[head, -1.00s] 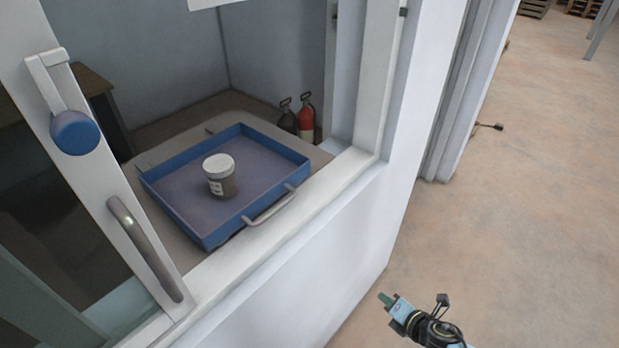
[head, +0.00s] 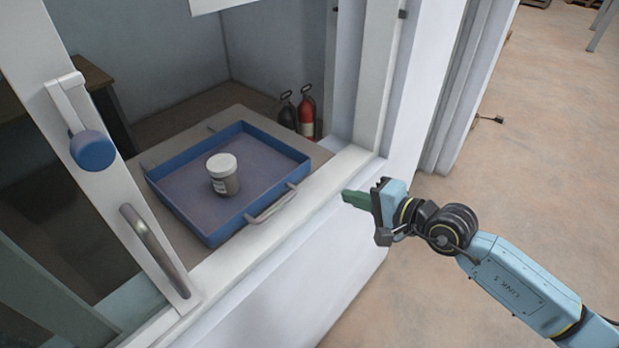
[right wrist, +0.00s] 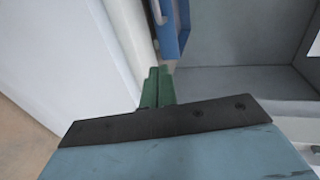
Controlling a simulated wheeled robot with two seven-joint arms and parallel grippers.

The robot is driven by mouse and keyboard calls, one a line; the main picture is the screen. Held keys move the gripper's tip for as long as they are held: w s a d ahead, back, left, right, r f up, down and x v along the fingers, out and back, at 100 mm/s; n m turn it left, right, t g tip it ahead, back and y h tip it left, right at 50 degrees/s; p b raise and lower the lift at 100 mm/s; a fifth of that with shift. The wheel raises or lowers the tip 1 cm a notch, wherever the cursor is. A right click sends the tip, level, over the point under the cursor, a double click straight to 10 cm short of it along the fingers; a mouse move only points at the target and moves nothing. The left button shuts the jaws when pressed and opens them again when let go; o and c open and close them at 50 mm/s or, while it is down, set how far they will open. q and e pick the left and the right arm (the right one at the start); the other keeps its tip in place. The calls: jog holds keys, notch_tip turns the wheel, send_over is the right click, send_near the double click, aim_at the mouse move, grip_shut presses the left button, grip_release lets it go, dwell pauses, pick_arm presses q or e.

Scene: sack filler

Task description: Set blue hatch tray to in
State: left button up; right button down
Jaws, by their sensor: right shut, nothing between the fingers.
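The blue hatch tray (head: 178,206) sits in the hatch opening just inside the white sill. It has a grey handle (head: 271,204) on its near side. A small jar with a white lid (head: 222,172) stands upright in it. My right gripper (head: 346,197) is shut and empty, in front of the sill to the right of the handle and apart from it. In the right wrist view, the green fingers (right wrist: 158,88) are together and a blue edge of the tray (right wrist: 172,38) shows beyond them. My left gripper is in no view.
A white sliding frame with a metal handle (head: 155,250) and a blue knob (head: 93,150) stands at the left of the opening. The white sill (head: 345,163) and wall lie beside my right gripper. Two extinguishers (head: 305,112) stand behind the tray.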

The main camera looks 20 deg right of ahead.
aim_at(299, 176)
jog(key=x, duration=0.8)
jog(key=r+p+x, duration=0.1)
jog(key=x, duration=0.3)
jog(key=shift+w+a, duration=0.15)
jog(key=shift+w, duration=0.1)
